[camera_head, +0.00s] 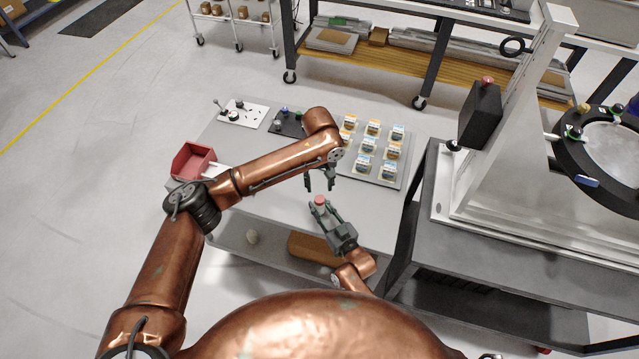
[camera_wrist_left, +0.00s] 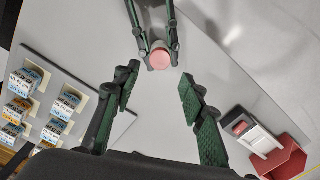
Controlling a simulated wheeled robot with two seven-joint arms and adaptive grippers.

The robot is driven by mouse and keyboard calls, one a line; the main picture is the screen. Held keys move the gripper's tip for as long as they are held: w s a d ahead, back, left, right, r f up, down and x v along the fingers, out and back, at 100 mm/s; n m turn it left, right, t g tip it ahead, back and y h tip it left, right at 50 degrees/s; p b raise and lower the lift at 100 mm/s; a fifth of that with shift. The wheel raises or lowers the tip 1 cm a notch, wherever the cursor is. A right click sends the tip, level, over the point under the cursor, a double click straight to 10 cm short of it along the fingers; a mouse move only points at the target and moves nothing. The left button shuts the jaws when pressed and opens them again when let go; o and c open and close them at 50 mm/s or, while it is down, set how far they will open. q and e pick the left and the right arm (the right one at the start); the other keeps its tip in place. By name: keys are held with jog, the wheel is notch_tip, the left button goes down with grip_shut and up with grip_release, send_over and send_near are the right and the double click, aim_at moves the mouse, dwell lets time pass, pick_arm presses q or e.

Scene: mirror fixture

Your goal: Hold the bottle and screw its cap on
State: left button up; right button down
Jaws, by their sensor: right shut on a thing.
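A round pink-red cap (camera_head: 320,200) shows between the fingertips of my right gripper (camera_head: 321,207), over the front part of the grey table. In the left wrist view the cap (camera_wrist_left: 160,58) is a pink disc seen from above, with a thin pale edge around it. My right gripper (camera_wrist_left: 156,48) is shut on the bottle under it; the bottle's body is mostly hidden. My left gripper (camera_head: 320,183) points down, open and empty, just behind and above the cap. In its wrist view the left fingers (camera_wrist_left: 158,90) stand wide apart, with the cap beyond their tips.
The grey table (camera_head: 385,208) holds a tray of several small boxes (camera_head: 367,164) at right. A red bin (camera_head: 192,160) stands at the left edge, beside a pale item (camera_head: 215,171). Small panels (camera_head: 243,113) lie at the back. A machine bench (camera_head: 470,240) stands close on the right.

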aim_at(319, 199)
pick_arm(q)
jog(key=shift+f, duration=4)
grip_shut()
